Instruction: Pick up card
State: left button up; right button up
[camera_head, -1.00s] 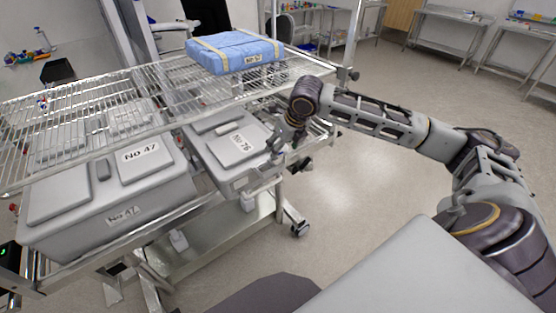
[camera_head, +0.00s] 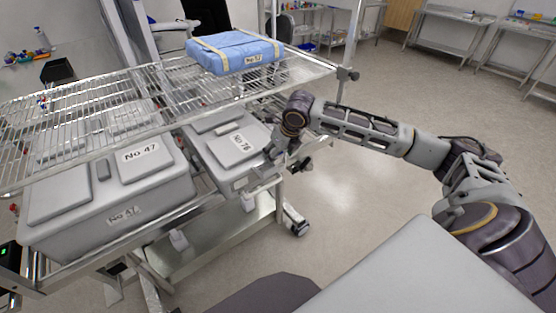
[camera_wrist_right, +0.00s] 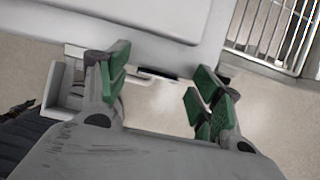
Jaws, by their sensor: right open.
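A grey lidded box marked No 76 (camera_head: 212,160) sits on the cart below the wire rack. A small pale tag (camera_head: 240,184) shows on its front face; I cannot tell if it is the card. My right gripper (camera_head: 279,150) is at this box's right front corner. In the right wrist view my right gripper (camera_wrist_right: 155,88) is open, its green-padded fingers spread just below the box's edge. A dark strip (camera_wrist_right: 158,73) with a thin pale edge lies between the fingers, near their tips. No card is clearly visible in the grip. My left gripper is out of view.
A larger grey box marked No 47 (camera_head: 105,195) stands to the left. A blue wrapped pack (camera_head: 235,52) lies on the wire rack (camera_head: 120,98) above the boxes. Open floor (camera_head: 375,200) lies right of the cart.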

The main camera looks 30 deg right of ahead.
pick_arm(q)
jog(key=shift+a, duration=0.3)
pick_arm(e)
jog(key=c, duration=0.8)
jog(key=shift+o, duration=0.2)
jog(key=shift+s, duration=0.1)
jog(key=shift+r, duration=0.55)
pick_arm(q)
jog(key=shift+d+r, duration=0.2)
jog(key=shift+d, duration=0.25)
pick_arm(e)
notch_tip(320, 180, up, 9)
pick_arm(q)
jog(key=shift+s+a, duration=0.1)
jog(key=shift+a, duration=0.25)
pick_arm(e)
jog(key=shift+f, duration=0.1)
